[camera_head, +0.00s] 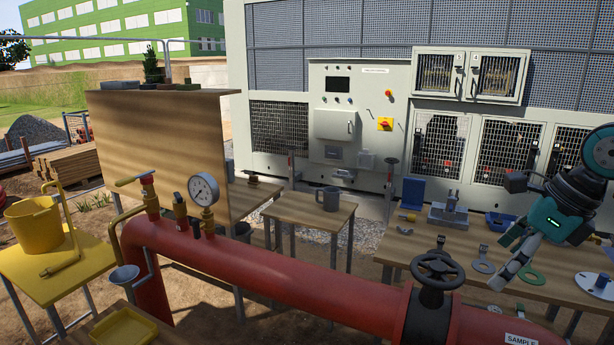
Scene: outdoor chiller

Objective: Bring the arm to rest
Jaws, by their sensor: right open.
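My right gripper (508,262) is at the right of the head view, with its teal body and dark arm coming in from the right edge. Its fingers point down and to the left over the wooden workbench. It is open and I see nothing between the fingers. My left gripper is not in the view.
The wooden workbench (455,262) holds flanges, rings and blue parts. A red pipe (300,264) with a black handwheel (437,272) and a gauge (203,190) crosses the front. A small table bears a grey mug (329,198). A chiller cabinet (350,115) stands behind.

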